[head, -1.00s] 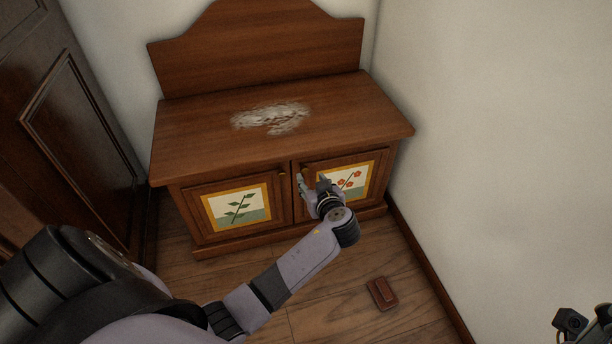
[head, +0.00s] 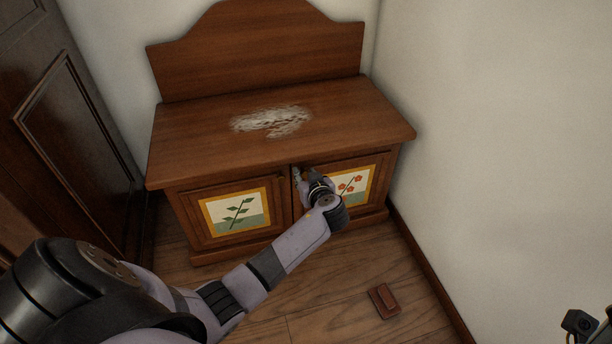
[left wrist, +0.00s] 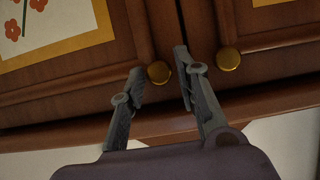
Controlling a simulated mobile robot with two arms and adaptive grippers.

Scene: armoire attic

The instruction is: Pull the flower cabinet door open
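The wooden cabinet (head: 240,135) has two doors. The right door carries a red flower picture (head: 352,185) in a yellow frame, which is at the top left of the left wrist view (left wrist: 40,30). The left door has a green leaf picture (head: 237,212). My left gripper (head: 303,176) is at the flower door's upper inner corner. In the left wrist view its two fingers (left wrist: 160,76) are apart, with the flower door's brass knob (left wrist: 158,72) between the tips. No firm contact shows. Both doors look shut. Part of my right gripper (head: 580,322) shows at the lower right edge.
The leaf door's brass knob (left wrist: 228,59) is close beside one left finger. A small reddish-brown block (head: 384,301) lies on the floor in front. A white wall (head: 500,130) stands to the right and a dark panelled piece of furniture (head: 70,120) to the left.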

